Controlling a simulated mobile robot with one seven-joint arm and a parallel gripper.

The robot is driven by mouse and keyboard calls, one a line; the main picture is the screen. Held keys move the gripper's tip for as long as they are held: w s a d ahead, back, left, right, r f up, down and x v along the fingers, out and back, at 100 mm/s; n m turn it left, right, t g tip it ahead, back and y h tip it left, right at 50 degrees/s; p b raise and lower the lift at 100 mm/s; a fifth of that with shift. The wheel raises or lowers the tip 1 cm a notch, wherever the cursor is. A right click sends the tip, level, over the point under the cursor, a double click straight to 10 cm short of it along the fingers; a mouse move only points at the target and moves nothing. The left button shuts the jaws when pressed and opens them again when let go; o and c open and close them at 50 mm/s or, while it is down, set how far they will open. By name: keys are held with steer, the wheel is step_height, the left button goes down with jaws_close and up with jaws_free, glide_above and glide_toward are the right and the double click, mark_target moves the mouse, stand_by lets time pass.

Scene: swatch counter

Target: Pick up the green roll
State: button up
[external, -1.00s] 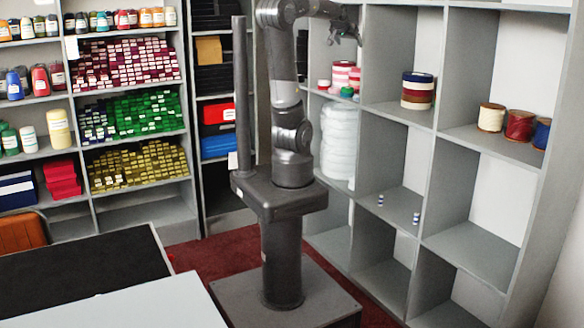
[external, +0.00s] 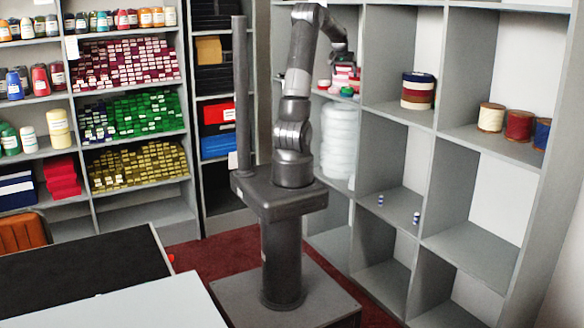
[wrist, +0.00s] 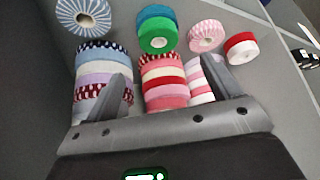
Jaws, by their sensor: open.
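The green roll (wrist: 157,36) stands at the top middle of the wrist view, with a teal roll (wrist: 156,13) right behind it. In the external view the green roll (external: 347,92) is a small patch at the front of the shelf. My gripper (wrist: 167,70) is open, its two fingers spread around the striped stack of red, pink and cream rolls in the picture. The green roll is beyond the fingertips and apart from them. In the external view my gripper (external: 343,64) is over the shelf cell with the rolls and partly hides them.
Other rolls crowd the green one: a blue striped roll (wrist: 84,15), a blue and lilac stack (wrist: 100,62), a pink striped roll (wrist: 206,36) and a red and white roll (wrist: 241,47). Grey shelf dividers (external: 391,60) stand close beside the cell.

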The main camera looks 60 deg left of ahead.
mark_target(347, 88)
steer(key=x, duration=0.8)
steer(key=shift+f, duration=0.4)
steer(key=shift+c, duration=0.2)
steer(key=c, duration=1)
